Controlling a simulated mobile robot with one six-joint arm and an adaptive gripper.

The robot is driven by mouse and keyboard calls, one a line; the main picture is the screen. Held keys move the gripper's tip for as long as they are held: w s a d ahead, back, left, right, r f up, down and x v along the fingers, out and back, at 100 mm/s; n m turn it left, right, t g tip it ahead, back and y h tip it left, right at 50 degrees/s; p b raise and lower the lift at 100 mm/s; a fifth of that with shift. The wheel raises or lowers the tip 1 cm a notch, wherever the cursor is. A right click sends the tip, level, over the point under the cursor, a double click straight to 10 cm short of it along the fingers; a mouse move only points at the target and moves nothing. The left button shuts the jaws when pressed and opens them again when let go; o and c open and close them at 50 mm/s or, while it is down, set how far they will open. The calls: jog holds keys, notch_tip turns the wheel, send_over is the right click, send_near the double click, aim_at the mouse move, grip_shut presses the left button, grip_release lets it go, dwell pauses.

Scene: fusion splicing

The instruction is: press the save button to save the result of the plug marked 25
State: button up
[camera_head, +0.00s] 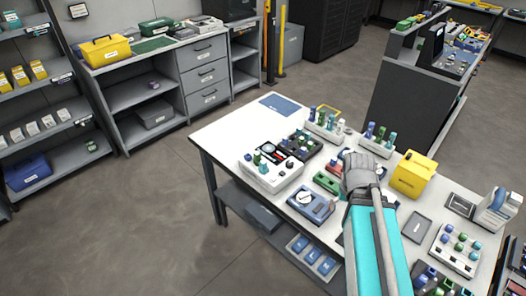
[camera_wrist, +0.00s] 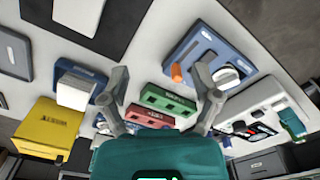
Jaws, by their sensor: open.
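A white machine (camera_head: 270,172) with a dark top panel and green knobs stands on the white table; it also shows at the right of the wrist view (camera_wrist: 262,112). No button lettered save and no plug marked 25 can be read. Small plugs in blue, green and teal stand in white racks (camera_head: 323,124) at the back of the table and on the right. My gripper (camera_wrist: 162,88) is open and empty, above a green block (camera_wrist: 165,102) and a red block (camera_wrist: 148,116). In the head view my wrist hides its fingertips.
A blue device with a white dial (camera_head: 310,203) stands at the table's front; the wrist view shows it at upper right (camera_wrist: 208,62). A yellow box (camera_head: 413,173) is right of my wrist. A grey tray (camera_head: 417,227) lies beside my arm.

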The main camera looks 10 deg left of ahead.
grip_shut()
dwell(0.5)
dwell(1.2)
